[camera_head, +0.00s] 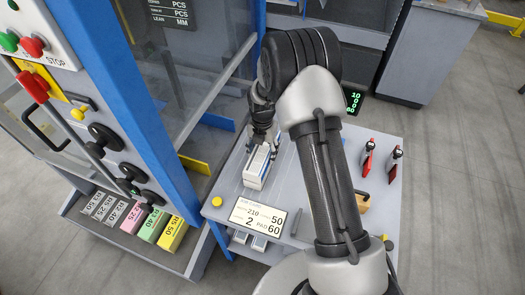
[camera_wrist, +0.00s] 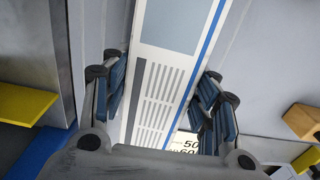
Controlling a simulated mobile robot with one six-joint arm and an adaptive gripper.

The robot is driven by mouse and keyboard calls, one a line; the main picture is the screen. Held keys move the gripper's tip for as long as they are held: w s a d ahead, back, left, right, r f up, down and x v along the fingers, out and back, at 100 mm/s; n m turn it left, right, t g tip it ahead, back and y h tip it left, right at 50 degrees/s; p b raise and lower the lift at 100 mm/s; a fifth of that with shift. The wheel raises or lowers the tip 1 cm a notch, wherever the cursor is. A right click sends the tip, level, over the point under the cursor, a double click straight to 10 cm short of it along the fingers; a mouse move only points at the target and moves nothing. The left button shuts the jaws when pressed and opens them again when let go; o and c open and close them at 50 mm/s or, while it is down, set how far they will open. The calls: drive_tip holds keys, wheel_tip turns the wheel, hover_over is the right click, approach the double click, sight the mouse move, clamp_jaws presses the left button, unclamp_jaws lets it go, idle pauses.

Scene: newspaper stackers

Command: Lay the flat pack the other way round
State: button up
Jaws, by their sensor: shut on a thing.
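The flat pack (camera_head: 257,167) is a white block with a blue edge and printed grey text lines on its face. It is on or just above the grey table (camera_head: 310,205), behind the job card; a small gap beneath it cannot be ruled out. My gripper (camera_head: 263,140) comes down on its far end and is shut on it. In the wrist view the pack (camera_wrist: 165,75) runs lengthwise between the blue finger pads of my gripper (camera_wrist: 165,98), with a grey-blue picture panel toward the top. The pack's underside is hidden.
A job card (camera_head: 258,217) lies at the table's front, close to the pack. Two red-and-black tools (camera_head: 367,158) stand on the right side. A blue-framed machine (camera_head: 150,110) with knobs borders the left, with coloured labelled blocks (camera_head: 153,226) in a low tray.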

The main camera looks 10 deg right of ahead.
drive_tip(key=shift+f, duration=0.4)
drive_tip(key=o, duration=1.4)
drive_tip(key=shift+o, duration=0.2)
drive_tip(key=shift+r, duration=0.1)
